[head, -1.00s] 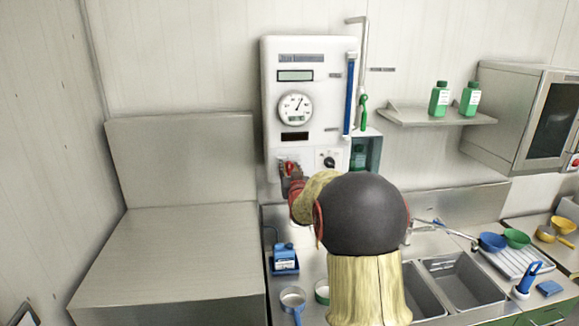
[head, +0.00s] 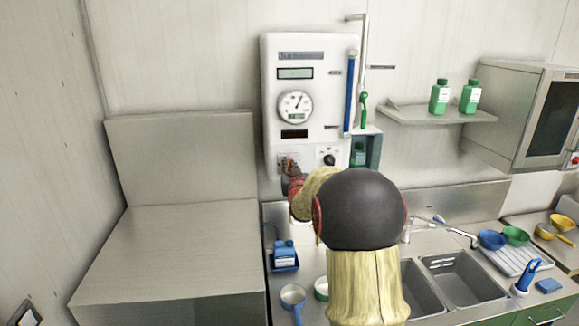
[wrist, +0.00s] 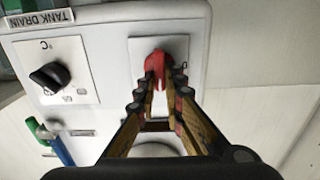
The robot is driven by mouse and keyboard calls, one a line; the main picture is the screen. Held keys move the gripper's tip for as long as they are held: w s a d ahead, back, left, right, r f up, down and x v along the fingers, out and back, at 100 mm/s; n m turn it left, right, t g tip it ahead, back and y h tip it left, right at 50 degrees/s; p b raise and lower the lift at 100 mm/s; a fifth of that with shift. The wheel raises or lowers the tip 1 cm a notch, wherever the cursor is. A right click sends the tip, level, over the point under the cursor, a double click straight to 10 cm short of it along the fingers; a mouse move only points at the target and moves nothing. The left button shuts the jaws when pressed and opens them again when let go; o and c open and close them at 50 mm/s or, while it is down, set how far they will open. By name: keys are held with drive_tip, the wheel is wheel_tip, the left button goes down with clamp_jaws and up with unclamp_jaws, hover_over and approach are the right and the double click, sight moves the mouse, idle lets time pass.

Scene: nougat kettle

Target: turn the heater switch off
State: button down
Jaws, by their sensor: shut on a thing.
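The heater switch is a red handle (wrist: 158,64) on a pale square plate (wrist: 177,47) at the lower left of the white wall unit (head: 318,98). In the wrist view my gripper (wrist: 160,84) has its two fingers on either side of the red handle, shut on it. In the head view my gripper (head: 291,172) is at the unit's lower left plate and hides most of the handle. The marks on the plate are too small to read.
A black temperature knob (wrist: 50,76) sits on the plate beside the switch; it also shows in the head view (head: 329,159). A round dial (head: 295,106) is above.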

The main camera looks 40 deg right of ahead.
drive_tip(key=shift+f+n+b, duration=0.15)
drive_tip(key=shift+n+b, duration=0.25)
drive_tip(key=shift+b, duration=0.4)
drive_tip(key=n+b, duration=0.5)
drive_tip(key=b, duration=0.3)
drive_tip(key=n+b, duration=0.6)
drive_tip(key=b, duration=0.2)
drive_tip(key=a+f+n+b, duration=0.1)
drive_tip(key=n+b, duration=0.5)
drive_tip(key=b, duration=0.2)
drive_tip(key=shift+w+f, duration=0.1)
drive_tip(key=shift+w, duration=0.25)
drive_tip(key=shift+b, duration=0.4)
drive_tip(key=c, duration=1.9)
unclamp_jaws()
